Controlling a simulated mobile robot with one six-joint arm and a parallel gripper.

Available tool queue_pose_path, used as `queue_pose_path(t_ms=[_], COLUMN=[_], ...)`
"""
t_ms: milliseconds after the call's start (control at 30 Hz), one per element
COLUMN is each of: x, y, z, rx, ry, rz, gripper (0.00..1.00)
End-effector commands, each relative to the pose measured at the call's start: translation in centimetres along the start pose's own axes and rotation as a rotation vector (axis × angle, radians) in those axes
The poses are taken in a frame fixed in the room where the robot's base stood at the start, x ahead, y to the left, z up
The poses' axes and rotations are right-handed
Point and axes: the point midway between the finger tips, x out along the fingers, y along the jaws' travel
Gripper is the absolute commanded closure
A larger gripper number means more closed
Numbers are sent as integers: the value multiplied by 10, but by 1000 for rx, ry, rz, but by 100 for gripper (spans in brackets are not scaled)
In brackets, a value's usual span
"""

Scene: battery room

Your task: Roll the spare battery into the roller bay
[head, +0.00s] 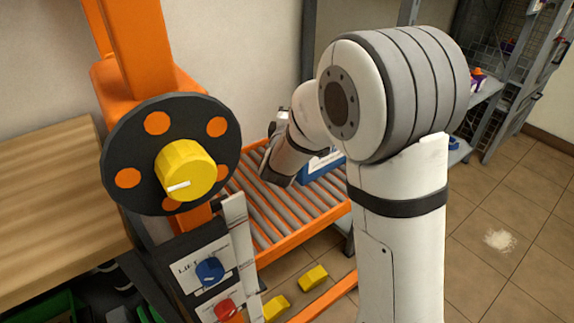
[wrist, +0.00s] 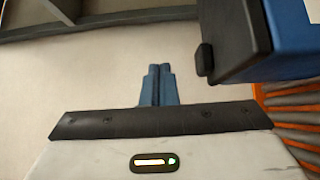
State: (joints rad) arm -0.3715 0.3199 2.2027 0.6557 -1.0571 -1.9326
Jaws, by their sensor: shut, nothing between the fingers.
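The spare battery, a blue box (head: 322,170), sits on the rollers and is partly hidden behind my arm in the head view. In the wrist view the blue battery (wrist: 292,58) shows at the upper right, with a black end face and a dark handle-like part. The roller bed (head: 275,212) has grey rollers in an orange frame; some rollers (wrist: 295,118) also show at the right of the wrist view. My gripper (wrist: 158,70) is shut and empty, left of the battery with a visible gap. Its fingertips are hidden in the head view.
An orange lift column with a black disc and yellow knob (head: 185,170) stands at left, above a control panel (head: 208,270) with blue and red knobs. A wooden bench (head: 50,210) is at far left. Yellow blocks (head: 313,277) lie low in front.

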Motion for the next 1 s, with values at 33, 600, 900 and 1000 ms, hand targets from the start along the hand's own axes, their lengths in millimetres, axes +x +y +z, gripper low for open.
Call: queue_pose_path(t_ms=[33, 600, 900, 1000], x=[-9, -24, -24, -18], y=[-2, -110, -154, -152], z=[-10, -23, -22, -17], rx=[1, -4, -1, 2], ry=[6, -1, -2, -4], rz=[0, -3, -1, 1], gripper=[100, 100, 100, 100])
